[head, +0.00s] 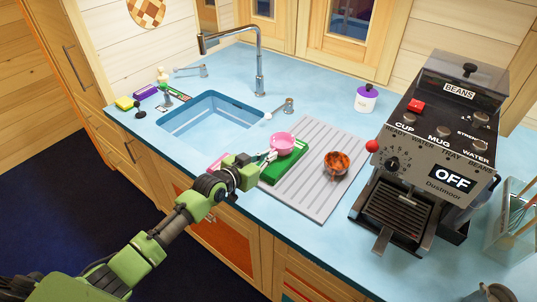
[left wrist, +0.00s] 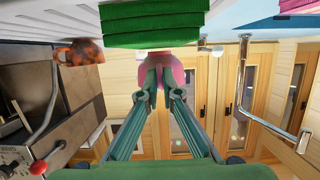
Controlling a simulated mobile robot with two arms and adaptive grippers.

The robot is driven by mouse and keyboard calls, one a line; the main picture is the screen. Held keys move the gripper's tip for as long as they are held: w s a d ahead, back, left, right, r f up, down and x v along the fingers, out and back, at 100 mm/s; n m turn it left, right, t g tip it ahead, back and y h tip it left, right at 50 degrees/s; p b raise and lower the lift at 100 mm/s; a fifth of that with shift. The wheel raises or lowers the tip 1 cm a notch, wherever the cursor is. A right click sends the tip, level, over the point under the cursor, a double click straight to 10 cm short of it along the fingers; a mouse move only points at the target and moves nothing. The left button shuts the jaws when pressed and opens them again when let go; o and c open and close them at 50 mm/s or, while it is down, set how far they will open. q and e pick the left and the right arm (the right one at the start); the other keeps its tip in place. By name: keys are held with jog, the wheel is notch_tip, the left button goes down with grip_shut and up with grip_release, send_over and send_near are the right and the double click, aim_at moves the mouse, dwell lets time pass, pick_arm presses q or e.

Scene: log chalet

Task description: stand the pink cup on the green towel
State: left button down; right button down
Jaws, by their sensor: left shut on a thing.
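The pink cup (head: 282,143) is held by my left gripper (head: 268,156), which is shut on its near left side. In the left wrist view, which is upside down, the fingertips (left wrist: 158,78) close on the cup (left wrist: 178,76). The cup looks upright, over the far end of the folded green towel (head: 287,168). The towel (left wrist: 155,22) also shows in the left wrist view. I cannot tell whether the cup's base touches it. My right gripper is not in view.
The towel lies on a grey ribbed drainboard (head: 312,188) beside an orange-brown mottled cup (head: 336,163). The coffee machine (head: 430,150) stands at right, the sink (head: 210,118) at left. A tap (head: 260,70) rises behind the sink. The drainboard's near part is clear.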

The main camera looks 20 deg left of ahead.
pick_arm(q)
jog(key=shift+f, duration=0.15)
jog(key=shift+f, duration=0.2)
jog(key=c, duration=2.2)
grip_release()
jog(key=shift+c, duration=0.2)
